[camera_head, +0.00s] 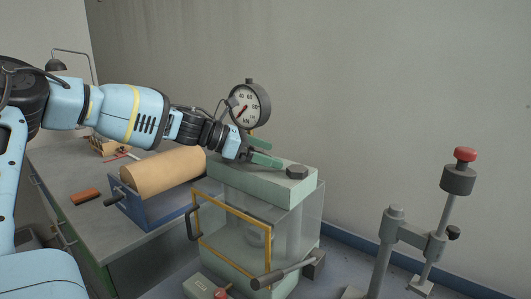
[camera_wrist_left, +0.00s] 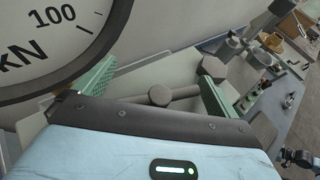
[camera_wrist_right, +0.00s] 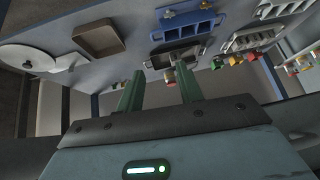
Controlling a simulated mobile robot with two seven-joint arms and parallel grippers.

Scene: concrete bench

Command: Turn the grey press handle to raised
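The press is a pale green machine (camera_head: 232,180) with a clear front and a yellow-framed door (camera_head: 230,205). A grey rod handle (camera_head: 283,273) with a rounded end sticks out low at its front, lying close to level with a slight slope. My left gripper (camera_head: 268,153) is open above the press top, beside the dark hex bolt (camera_head: 296,172), well above the handle. In the left wrist view a grey bar with a round end (camera_wrist_left: 160,95) shows between the spread fingers; I cannot tell whether it is the handle. My right gripper (camera_wrist_right: 158,95) is open and empty.
A dial gauge (camera_head: 250,103) stands behind the press, close to my left wrist. A tan roller on a blue base (camera_head: 165,175) is to the left. A post with a red knob (camera_head: 465,154) is at right. The right wrist view shows a brown tray (camera_wrist_right: 98,38) and a blue rack (camera_wrist_right: 185,30).

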